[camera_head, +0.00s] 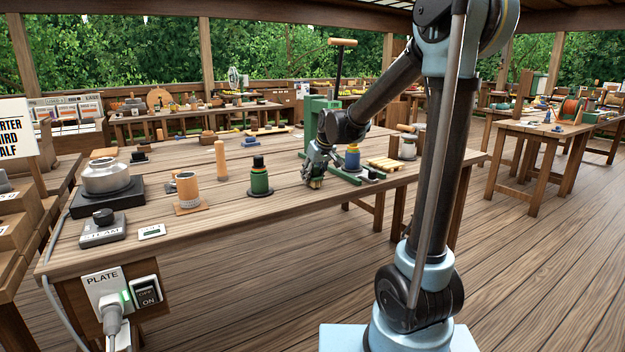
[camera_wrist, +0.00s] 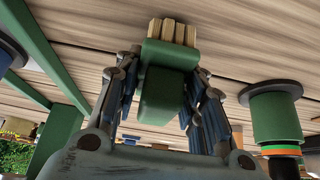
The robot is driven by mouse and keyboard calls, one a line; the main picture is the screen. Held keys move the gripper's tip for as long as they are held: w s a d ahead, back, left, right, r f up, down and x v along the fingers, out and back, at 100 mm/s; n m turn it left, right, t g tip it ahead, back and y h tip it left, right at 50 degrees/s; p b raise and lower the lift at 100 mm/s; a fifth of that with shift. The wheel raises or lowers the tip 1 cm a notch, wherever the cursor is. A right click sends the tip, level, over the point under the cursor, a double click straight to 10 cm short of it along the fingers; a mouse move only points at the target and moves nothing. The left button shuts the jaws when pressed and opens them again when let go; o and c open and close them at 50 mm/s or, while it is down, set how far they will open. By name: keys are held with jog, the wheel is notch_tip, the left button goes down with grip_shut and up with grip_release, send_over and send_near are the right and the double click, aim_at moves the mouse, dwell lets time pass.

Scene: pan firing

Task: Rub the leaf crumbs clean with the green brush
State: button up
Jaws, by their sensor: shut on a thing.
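My gripper (camera_head: 317,168) is over the wooden table and is shut on a green brush (camera_wrist: 166,75). The brush has a green block body between my fingers in the wrist view, with pale bristles (camera_wrist: 173,32) facing the wooden tabletop. In the head view the brush is small and partly covered by my fingers, with its bristle end (camera_head: 316,184) close to the table surface. I cannot tell whether the bristles touch the wood. I cannot make out any leaf crumbs in either view.
A green press stand (camera_head: 318,112) is just behind my gripper, with a blue canister (camera_head: 353,158) to the right. A green canister (camera_head: 260,180) stands to the left; farther left are a cork cylinder (camera_head: 187,188) and a metal pan (camera_head: 106,178) on a hot plate.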

jog(key=shift+r, duration=0.15)
jog(key=shift+r, duration=2.45)
